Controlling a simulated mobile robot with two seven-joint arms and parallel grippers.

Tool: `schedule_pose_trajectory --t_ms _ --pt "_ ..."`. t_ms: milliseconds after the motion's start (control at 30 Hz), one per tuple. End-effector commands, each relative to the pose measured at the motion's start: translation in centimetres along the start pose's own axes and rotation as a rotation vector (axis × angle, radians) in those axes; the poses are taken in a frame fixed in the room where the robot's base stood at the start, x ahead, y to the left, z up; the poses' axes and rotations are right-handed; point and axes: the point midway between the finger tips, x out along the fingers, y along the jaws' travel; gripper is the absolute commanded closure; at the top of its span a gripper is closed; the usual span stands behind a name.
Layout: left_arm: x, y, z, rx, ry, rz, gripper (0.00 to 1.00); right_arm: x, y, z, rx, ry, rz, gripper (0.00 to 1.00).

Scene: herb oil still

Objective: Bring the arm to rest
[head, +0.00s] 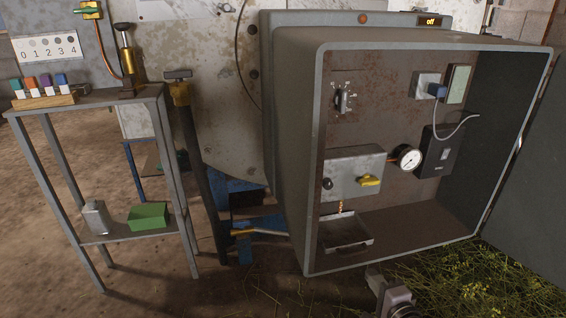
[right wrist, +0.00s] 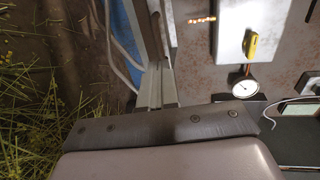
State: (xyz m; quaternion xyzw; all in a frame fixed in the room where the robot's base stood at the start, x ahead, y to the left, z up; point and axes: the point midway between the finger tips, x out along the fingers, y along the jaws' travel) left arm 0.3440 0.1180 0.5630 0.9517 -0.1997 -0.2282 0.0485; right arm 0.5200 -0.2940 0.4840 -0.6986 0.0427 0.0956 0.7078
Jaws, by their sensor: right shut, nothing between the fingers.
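My right gripper (head: 375,274) is at the bottom of the head view, just below the front lower edge of the open grey cabinet (head: 306,160). In the right wrist view its two fingers (right wrist: 160,85) lie together, shut with nothing between them. Only the gripper end of the right arm shows; the rest is below the picture. My left gripper is not in either view.
The cabinet holds a metal tray (head: 358,243), a box with a yellow handle (head: 369,181) and a gauge (head: 408,158). Cut herbs (head: 470,285) lie on the floor at lower right. A metal shelf stand (head: 175,165) stands at left, with open floor before it.

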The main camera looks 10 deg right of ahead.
Motion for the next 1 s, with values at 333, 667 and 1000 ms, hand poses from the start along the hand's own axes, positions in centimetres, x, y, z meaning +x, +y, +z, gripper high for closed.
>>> schedule_pose_trajectory --t_ms 333,667,1000 --pt "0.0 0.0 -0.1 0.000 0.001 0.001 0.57 -2.9 -2.7 3.0 0.935 -0.023 -0.102 1.00" --pt "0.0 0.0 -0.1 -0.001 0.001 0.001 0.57 -6.8 -3.9 5.6 2.195 -0.014 -0.129 1.00" --pt "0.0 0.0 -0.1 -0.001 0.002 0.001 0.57 -11.3 -3.1 10.5 -2.794 -0.181 0.029 1.00"
